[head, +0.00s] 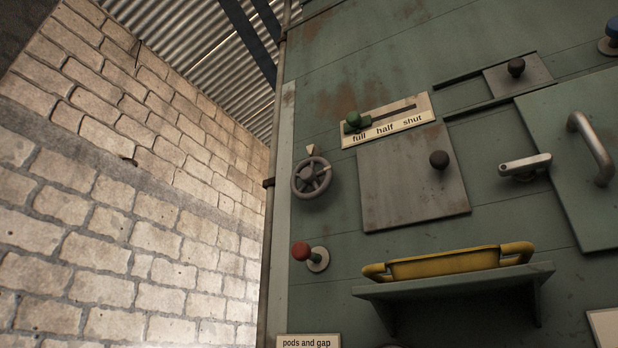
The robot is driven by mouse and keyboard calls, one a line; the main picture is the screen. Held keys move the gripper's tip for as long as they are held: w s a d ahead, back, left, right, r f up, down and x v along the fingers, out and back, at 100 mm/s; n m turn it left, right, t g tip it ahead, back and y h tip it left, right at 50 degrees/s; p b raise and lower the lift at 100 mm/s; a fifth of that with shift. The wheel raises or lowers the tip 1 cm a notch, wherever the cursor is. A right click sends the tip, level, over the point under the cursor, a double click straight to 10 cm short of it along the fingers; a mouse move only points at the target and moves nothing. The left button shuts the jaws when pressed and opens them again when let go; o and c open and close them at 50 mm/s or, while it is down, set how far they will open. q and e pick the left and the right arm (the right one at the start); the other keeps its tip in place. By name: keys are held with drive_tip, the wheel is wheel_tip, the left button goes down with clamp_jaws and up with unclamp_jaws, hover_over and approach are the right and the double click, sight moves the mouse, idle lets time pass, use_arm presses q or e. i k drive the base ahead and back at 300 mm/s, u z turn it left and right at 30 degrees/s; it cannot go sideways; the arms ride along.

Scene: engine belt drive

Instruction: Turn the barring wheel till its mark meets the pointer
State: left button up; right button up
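The barring wheel (297,184) is a small dark grey spoked handwheel at the left side of the green panel in the head view. A small pale pointer (310,149) sits on the panel just above the wheel's rim. I cannot make out the mark on the wheel at this size. Neither of my grippers is in view, and nothing covers the wheel.
A red knob (301,252) sticks out below the wheel. A grey plate (405,195) with a black knob is right of the wheel. A yellow tray (445,264) rests on a shelf (525,276).

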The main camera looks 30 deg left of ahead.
sight(308, 175)
drive_tip(key=u, duration=0.95)
